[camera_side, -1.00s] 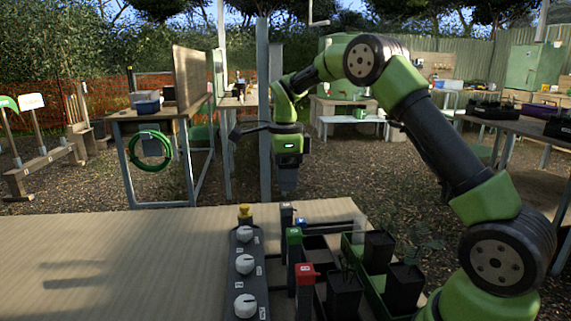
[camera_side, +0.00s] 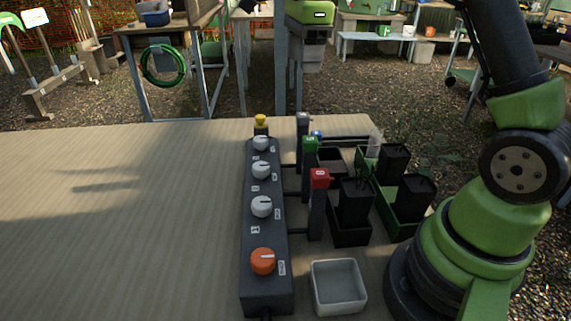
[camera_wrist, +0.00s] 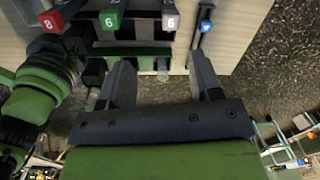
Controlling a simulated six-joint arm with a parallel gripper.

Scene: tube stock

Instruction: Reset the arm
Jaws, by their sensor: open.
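My gripper (camera_side: 300,66) hangs high at the top of the side view, above and beyond the far edge of the table, with its upper arm links cut off by the frame. In the wrist view my gripper (camera_wrist: 163,75) has its two fingers wide apart with nothing held between them. Beyond the fingers, the wrist view shows the red (camera_wrist: 52,22), green (camera_wrist: 110,20) and grey (camera_wrist: 170,19) numbered blocks and a blue-tipped rod (camera_wrist: 205,26). All are apart from the fingers.
A dark panel (camera_side: 258,232) on the table carries white knobs, an orange knob (camera_side: 263,261) and a yellow knob (camera_side: 260,121). Black pots (camera_side: 357,200) and green trays stand near my base. A pale empty tray (camera_side: 338,286) is in front. The table's left side (camera_side: 120,220) is clear.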

